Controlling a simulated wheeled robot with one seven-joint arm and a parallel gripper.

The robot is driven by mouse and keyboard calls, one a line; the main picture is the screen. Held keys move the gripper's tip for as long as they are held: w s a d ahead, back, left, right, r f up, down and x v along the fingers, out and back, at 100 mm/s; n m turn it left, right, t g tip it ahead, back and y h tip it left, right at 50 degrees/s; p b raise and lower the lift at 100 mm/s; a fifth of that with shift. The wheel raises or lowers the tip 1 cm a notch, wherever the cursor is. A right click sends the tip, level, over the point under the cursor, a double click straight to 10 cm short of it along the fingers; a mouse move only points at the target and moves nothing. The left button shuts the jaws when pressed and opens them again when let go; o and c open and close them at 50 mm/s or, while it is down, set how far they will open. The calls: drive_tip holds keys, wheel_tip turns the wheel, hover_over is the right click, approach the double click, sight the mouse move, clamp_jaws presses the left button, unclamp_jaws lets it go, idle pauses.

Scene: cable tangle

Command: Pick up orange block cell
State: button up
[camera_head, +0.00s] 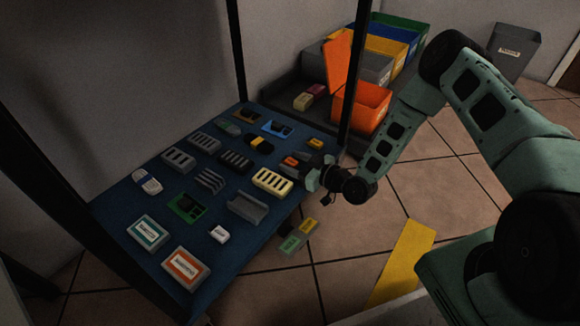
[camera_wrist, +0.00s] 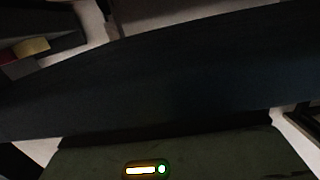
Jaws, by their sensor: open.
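Several orange pieces lie on the blue board (camera_head: 222,262) in the head view. A large block with an orange face and white label (camera_head: 186,268) is at its near corner. A small orange piece (camera_head: 291,161) lies close to my gripper, and another orange piece (camera_head: 315,143) is near the board's far right corner. I cannot tell which is the block cell. My gripper (camera_head: 314,180) is at the board's right edge, beside a cream slotted block (camera_head: 272,181). It is open, and I see nothing held. The wrist view shows no fingertips and no clear orange block.
Dark upright posts (camera_head: 353,75) stand around the board. An open orange bin (camera_head: 361,106) and other coloured bins are behind at right. Many other parts crowd the board.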

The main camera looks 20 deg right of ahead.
drive_tip(key=c, duration=1.1)
drive_tip(key=shift+r, duration=0.15)
